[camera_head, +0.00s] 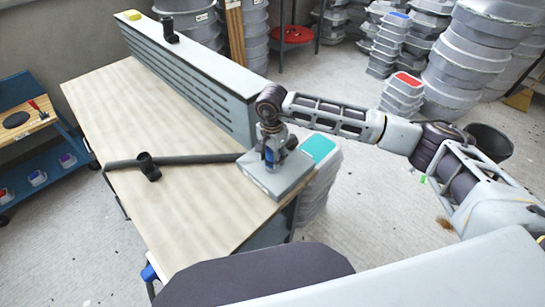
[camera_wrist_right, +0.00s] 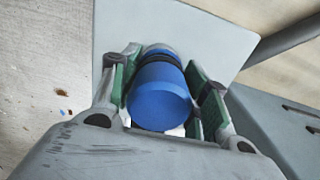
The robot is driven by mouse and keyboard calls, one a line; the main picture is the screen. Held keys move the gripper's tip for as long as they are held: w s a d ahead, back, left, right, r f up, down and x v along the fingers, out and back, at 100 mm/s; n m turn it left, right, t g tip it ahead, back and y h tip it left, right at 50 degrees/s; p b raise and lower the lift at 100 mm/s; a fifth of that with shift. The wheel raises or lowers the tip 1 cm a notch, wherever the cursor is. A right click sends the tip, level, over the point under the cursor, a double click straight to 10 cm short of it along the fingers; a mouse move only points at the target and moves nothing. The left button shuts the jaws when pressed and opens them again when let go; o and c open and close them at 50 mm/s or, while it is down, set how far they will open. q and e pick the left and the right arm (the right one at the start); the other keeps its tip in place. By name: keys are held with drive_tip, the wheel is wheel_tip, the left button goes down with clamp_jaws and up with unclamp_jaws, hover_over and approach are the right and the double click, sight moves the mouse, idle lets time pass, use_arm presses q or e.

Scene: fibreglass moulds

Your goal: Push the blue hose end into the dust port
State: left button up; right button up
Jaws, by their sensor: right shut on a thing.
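My right gripper (camera_head: 272,155) points down over a pale grey block (camera_head: 262,184) at the table's near right corner. In the right wrist view, its green-padded fingers (camera_wrist_right: 165,95) are shut on the blue hose end (camera_wrist_right: 160,100), a blue cylinder with a black ring at its far end. The pale block's flat top (camera_wrist_right: 215,45) lies beyond it. A dark hose (camera_head: 205,159) lies across the table and runs up to the block. I cannot make out the dust port, nor whether the hose end touches the block. My left gripper is out of view.
The wooden table (camera_head: 150,220) is mostly clear. A small black fitting (camera_head: 148,167) stands at the hose. A long grey slotted box (camera_head: 195,75) lines the table's back edge. Stacked grey moulds with a teal lid (camera_head: 318,148) stand right beside the table. A blue cart (camera_head: 60,165) is at left.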

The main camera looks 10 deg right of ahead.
drive_tip(key=shift+b, duration=0.4)
idle(1.1)
drive_tip(key=shift+f+b, duration=0.6)
idle(0.6)
drive_tip(key=o, duration=1.4)
drive_tip(key=shift+o, duration=0.2)
drive_tip(key=shift+r, duration=0.1)
drive_tip(key=shift+r, duration=5.95)
